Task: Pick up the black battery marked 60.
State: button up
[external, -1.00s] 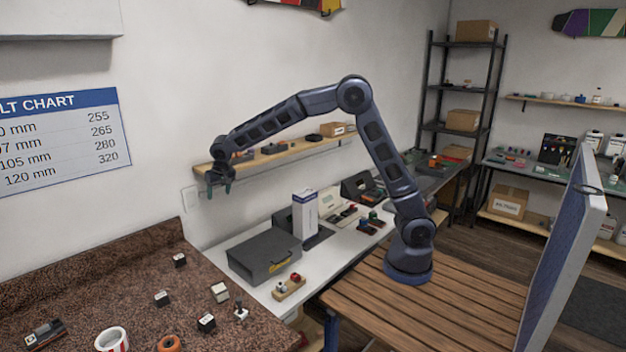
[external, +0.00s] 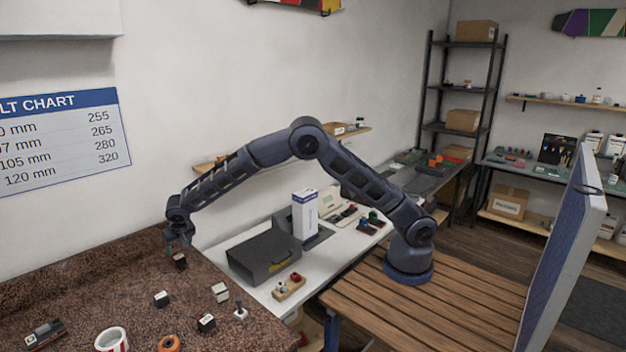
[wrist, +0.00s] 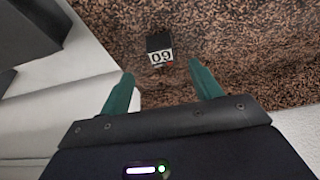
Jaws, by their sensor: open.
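The black battery (wrist: 159,43) has a white label reading 60, upside down in the wrist view, and a bit of red at its lower edge. It lies on the speckled brown counter (wrist: 240,55). My gripper (wrist: 160,72) is open and empty, with its green fingers on either side of the battery's line. The battery shows just beyond the fingertips, not between them. In the external view my gripper (external: 179,243) hangs right above a small black block with a pale label (external: 180,261), which appears to be this battery. The exact gap cannot be told.
Other small blocks stand nearer on the counter: one black-and-white (external: 161,298), one pale (external: 220,291), one black (external: 206,323). A tape roll (external: 112,339) and an orange ring (external: 169,344) lie in front. A grey case (external: 264,256) sits on the white bench at right.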

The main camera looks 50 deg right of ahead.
aim_at(179, 256)
jog(key=x, duration=0.8)
jog(key=shift+w, duration=0.3)
jog(key=shift+r, duration=0.1)
jog(key=c, duration=1.1)
